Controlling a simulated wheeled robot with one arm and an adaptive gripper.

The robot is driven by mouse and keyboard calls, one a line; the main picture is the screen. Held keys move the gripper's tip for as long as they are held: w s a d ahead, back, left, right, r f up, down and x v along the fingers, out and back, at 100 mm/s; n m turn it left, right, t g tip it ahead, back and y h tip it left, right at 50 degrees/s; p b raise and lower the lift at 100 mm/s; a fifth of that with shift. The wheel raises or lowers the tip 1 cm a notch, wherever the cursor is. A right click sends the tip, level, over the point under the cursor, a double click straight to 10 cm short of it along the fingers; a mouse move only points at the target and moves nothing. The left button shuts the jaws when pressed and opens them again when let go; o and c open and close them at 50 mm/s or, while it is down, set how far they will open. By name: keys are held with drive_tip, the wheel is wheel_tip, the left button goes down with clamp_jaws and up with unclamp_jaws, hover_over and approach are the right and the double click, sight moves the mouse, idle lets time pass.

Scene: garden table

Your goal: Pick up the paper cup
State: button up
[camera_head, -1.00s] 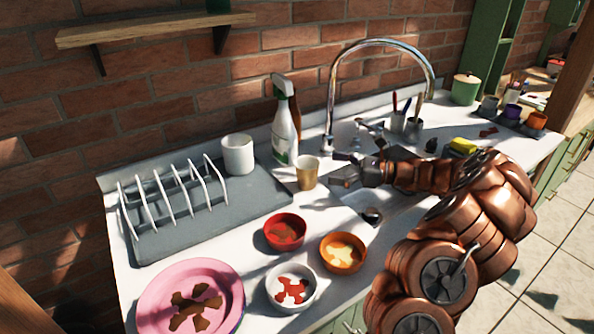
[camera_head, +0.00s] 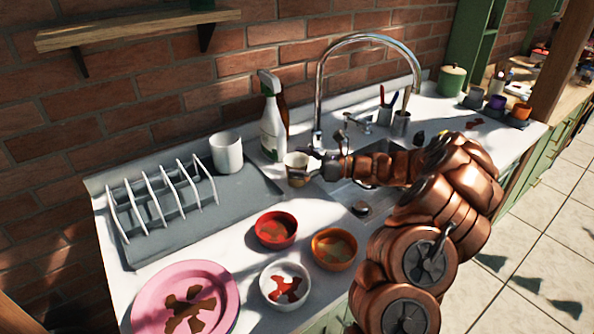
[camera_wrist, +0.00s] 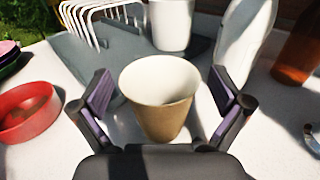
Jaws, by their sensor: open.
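The paper cup (camera_head: 297,168) is tan outside and white inside. It stands upright on the white counter by the sink, in front of the spray bottle. In the wrist view the cup (camera_wrist: 158,108) is in the middle, between the two fingers. My gripper (camera_wrist: 160,100) is open, with a finger on each side of the cup and a visible gap to each. In the head view my gripper (camera_head: 309,170) reaches the cup from the right and partly covers it.
A white spray bottle (camera_head: 271,125) and a white mug (camera_head: 227,152) stand behind the cup. A grey drying mat with a white rack (camera_head: 165,197) is at left. Red (camera_head: 276,230), orange (camera_head: 334,249) and white (camera_head: 285,286) bowls stand in front. The tap (camera_head: 318,95) rises behind the sink.

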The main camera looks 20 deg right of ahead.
drive_tip(key=shift+c, duration=0.4)
drive_tip(key=c, duration=0.7)
